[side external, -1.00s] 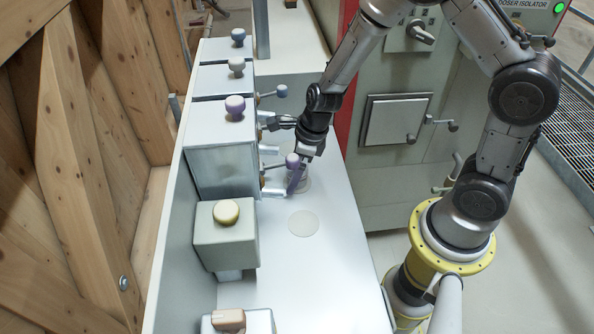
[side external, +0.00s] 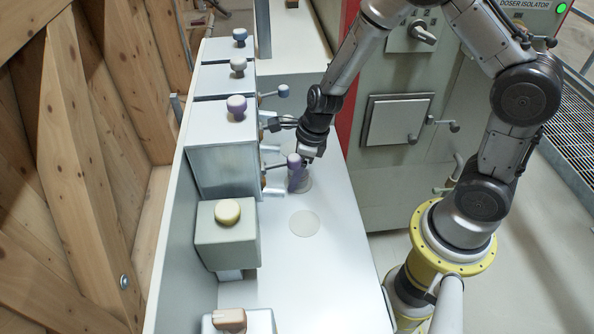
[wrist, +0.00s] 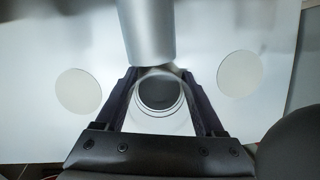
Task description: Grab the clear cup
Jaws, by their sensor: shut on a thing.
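The clear cup (wrist: 163,122) stands between my gripper's two dark fingers in the wrist view, its round rim and dark inside facing the camera. In the side external view the cup (side external: 305,184) is faint and partly hidden by a finger. My gripper (wrist: 160,78) is shut on the cup, one finger on each side. In the side external view my gripper (side external: 300,180) is low at the white counter, beside the dispensers. Whether the cup touches the counter is hard to tell.
A grey metal spout (wrist: 147,35) hangs close over the cup's far side. Pale round discs (wrist: 78,91) (wrist: 239,73) mark the counter (side external: 330,270) on both sides. Several dispensers with coloured knobs (side external: 236,104) line the left. A purple-knobbed lever (side external: 294,160) is close to my gripper.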

